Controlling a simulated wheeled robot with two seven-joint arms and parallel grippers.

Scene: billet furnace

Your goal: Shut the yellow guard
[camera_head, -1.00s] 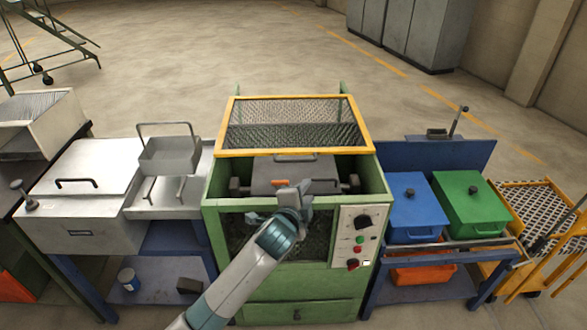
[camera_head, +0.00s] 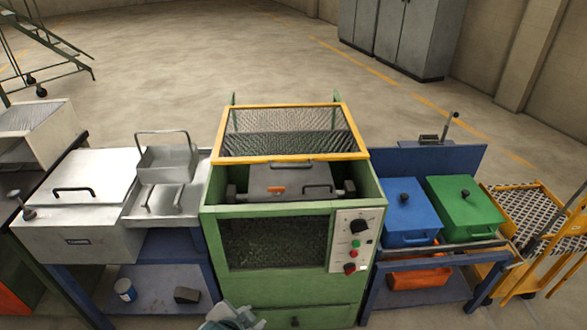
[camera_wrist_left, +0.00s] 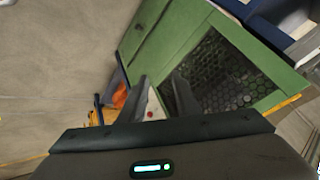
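The yellow guard (camera_head: 290,158) is a yellow frame with wire mesh at the top of the green furnace machine (camera_head: 270,289). It stands raised and tilted back, and the opening in front of it is uncovered. Inside the opening is a grey block with a handle (camera_head: 290,182) and a small orange part. My left gripper (camera_head: 232,318) is at the bottom edge of the head view, low in front of the machine and well away from the guard. In the left wrist view its two fingers (camera_wrist_left: 155,100) are apart with nothing between them. My right gripper is not in view.
A control panel (camera_head: 354,241) with knobs is on the machine's right front. A steel bench with a basket (camera_head: 166,160) stands at left. Blue (camera_head: 411,212) and green (camera_head: 466,208) lidded boxes stand at right. A yellow cart (camera_head: 545,225) is at far right.

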